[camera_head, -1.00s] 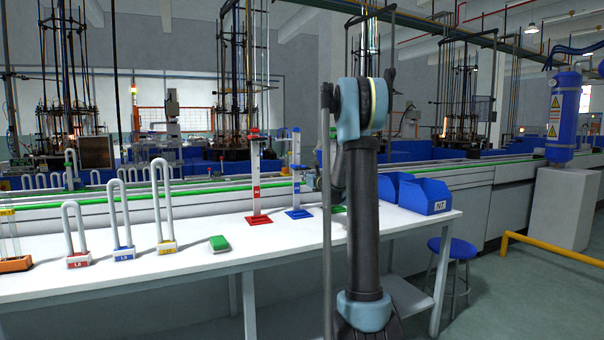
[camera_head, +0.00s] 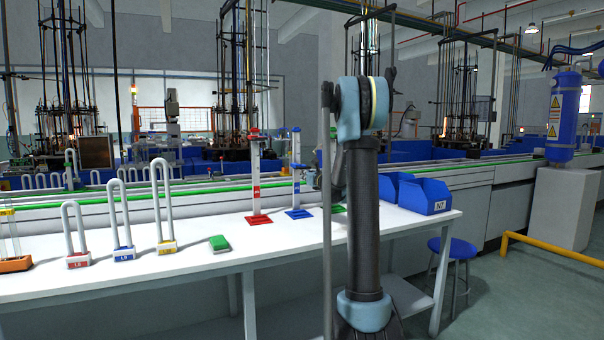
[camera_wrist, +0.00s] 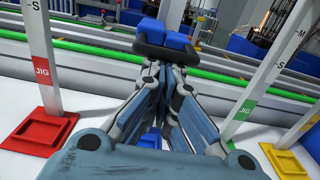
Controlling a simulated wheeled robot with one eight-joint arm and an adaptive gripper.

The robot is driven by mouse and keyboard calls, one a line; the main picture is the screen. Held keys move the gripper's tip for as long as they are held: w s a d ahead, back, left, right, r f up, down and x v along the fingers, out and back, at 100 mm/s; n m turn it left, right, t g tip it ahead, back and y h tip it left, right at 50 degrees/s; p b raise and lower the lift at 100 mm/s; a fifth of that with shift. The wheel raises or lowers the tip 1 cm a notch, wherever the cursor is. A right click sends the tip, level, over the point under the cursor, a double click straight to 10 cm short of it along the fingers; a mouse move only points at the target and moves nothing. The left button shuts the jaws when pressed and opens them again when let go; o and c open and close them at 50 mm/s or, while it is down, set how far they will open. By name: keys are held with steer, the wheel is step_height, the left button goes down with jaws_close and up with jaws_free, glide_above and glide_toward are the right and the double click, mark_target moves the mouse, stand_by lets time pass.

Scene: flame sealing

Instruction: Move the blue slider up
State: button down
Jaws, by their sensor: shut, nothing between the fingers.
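The blue stand (camera_head: 296,180) is upright on the white table, with a blue base and blue parts on a pale post. The blue slider (camera_head: 299,167) looks to be at mid-height on that post, small in the head view. In the wrist view, blue blocks (camera_wrist: 165,35), seemingly the slider, show at the far end of my gripper (camera_wrist: 165,55). My gripper is shut with nothing between its fingers. I cannot tell whether its tips touch the slider. Part of a blue base (camera_wrist: 150,138) shows below the fingers. My arm hides part of the area right of the stand.
A red stand (camera_head: 256,185) is left of the blue one, and a green stand base (camera_head: 338,208) is to the right. A yellow stand base (camera_wrist: 293,165) shows in the wrist view.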

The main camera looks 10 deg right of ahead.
step_height(320, 180, up, 14)
steer(key=shift+f, duration=0.15)
stand_by(3.5)
steer(key=shift+f, duration=0.3)
steer(key=shift+f, duration=0.45)
steer(key=shift+s, duration=0.1)
steer(key=v, duration=1)
stand_by(0.3)
